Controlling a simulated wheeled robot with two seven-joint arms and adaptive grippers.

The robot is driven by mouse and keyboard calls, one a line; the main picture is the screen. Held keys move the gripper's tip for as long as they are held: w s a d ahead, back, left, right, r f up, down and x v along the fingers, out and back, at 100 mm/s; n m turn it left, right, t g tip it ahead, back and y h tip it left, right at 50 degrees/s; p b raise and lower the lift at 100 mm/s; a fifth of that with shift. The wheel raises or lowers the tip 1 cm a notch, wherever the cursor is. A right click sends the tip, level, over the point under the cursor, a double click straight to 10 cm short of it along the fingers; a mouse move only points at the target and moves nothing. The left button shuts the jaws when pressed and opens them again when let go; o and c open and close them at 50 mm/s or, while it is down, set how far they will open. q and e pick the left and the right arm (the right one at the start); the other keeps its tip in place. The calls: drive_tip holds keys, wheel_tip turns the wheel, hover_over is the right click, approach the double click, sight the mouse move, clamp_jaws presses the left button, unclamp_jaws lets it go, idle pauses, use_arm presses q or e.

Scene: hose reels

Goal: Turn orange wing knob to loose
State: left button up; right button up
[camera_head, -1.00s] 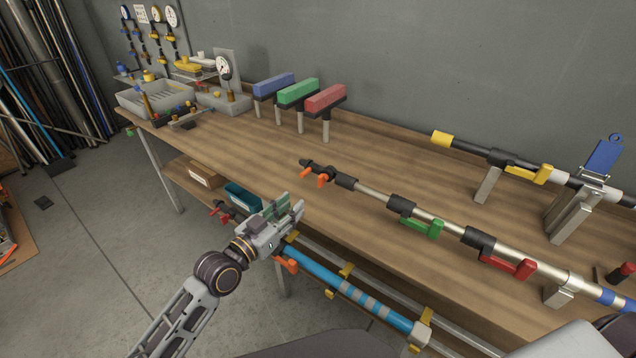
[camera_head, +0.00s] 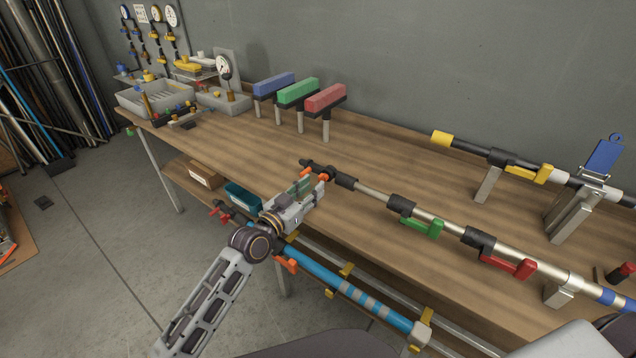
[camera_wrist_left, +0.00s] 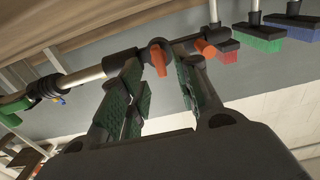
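The orange wing knob (camera_head: 323,177) sits at the left end of a silver pole with black fittings, above the front of the bench. In the left wrist view two orange wings show on a black fitting: one wing (camera_wrist_left: 158,60) between the fingers and another (camera_wrist_left: 205,48) beyond the right finger. My left gripper (camera_head: 309,187) is open, its green-padded fingers (camera_wrist_left: 160,90) pointing at the knob. The fingers are close to the knob; whether they touch it I cannot tell. The gripper partly covers the knob in the head view. My right gripper is not in view.
The silver pole (camera_head: 372,194) carries a green lever (camera_head: 422,228) and a red lever (camera_head: 508,265) to the right. Blue, green and red blocks (camera_head: 325,97) stand on posts behind. A blue pole (camera_head: 335,283) runs below the bench edge. The bench top left of the knob is clear.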

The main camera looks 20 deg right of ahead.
sight(322, 179)
use_arm(q)
drive_tip(key=shift+x, duration=1.9)
clamp_jaws()
